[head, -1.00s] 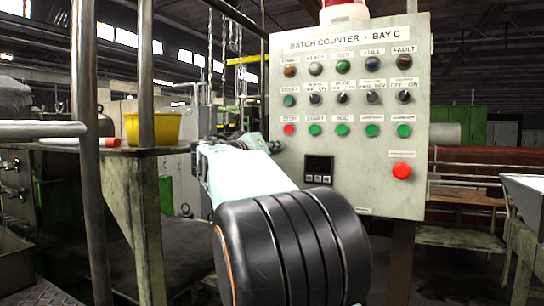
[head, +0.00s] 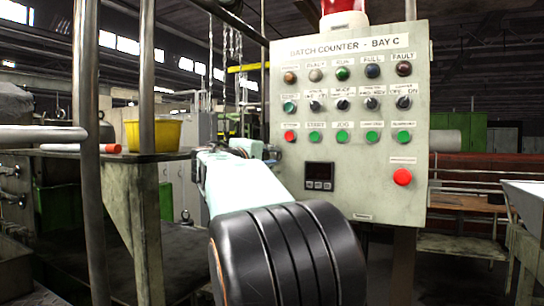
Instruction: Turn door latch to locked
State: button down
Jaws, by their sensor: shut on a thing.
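The grey control cabinet (head: 385,205), labelled "BATCH COUNTER - BAY C", stands upright in the middle right with its front facing me. My arm reaches up to the cabinet's left edge. My gripper (head: 255,149) is small and dark there, partly hidden behind my pale wrist link. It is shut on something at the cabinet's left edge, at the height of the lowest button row. The door latch is not clearly visible; the gripper and wrist cover that spot, so its angle cannot be told.
The cabinet front carries lamps, switches, buttons, a small display (head: 319,176) and a red stop button (head: 402,177). A post (head: 88,150) and a bench with a yellow bin (head: 168,134) stand to the left. A white-topped table (head: 526,197) is at the far right.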

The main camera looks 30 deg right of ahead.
jog(key=shift+n, duration=0.8)
jog(key=c, duration=1.8)
grip_release()
jog(key=v, duration=1.2)
